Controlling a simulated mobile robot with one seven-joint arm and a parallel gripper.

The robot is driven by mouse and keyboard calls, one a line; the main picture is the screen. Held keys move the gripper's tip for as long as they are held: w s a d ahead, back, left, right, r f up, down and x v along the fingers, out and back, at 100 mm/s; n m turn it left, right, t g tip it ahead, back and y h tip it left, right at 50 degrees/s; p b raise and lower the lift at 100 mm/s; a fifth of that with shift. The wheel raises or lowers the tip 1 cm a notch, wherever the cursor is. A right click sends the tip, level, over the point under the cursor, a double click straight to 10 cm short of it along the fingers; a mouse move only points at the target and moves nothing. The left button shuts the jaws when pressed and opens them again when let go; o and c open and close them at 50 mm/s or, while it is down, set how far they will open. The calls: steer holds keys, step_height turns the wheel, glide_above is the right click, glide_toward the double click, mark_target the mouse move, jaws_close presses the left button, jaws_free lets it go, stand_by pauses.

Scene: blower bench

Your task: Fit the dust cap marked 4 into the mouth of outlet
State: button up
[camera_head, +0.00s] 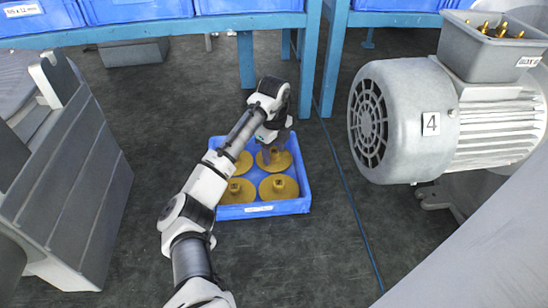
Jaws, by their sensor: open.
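Several yellow dust caps, round discs with a raised middle, lie in a blue tray (262,209) on the floor. I see a front right cap (279,188), a front left cap (238,193), a back left cap (243,160) and a back right cap (284,161). No number is readable on any cap. My gripper (270,156) is open and points down at the back right cap, over its raised middle; I cannot tell whether it touches. A plate with a 4 (431,124) is on a grey motor (400,110) at the right. No open outlet mouth can be made out.
A bin of brass fittings (490,50) stands on the motor. Blue benches (328,50) with blue crates are at the back. A grey slatted housing (75,180) stands left. A cable (350,195) crosses the floor between tray and motor. Floor around the tray is clear.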

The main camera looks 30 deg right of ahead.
steer(key=c, duration=1.1)
steer(key=shift+o, duration=0.2)
steer(key=shift+r, duration=0.15)
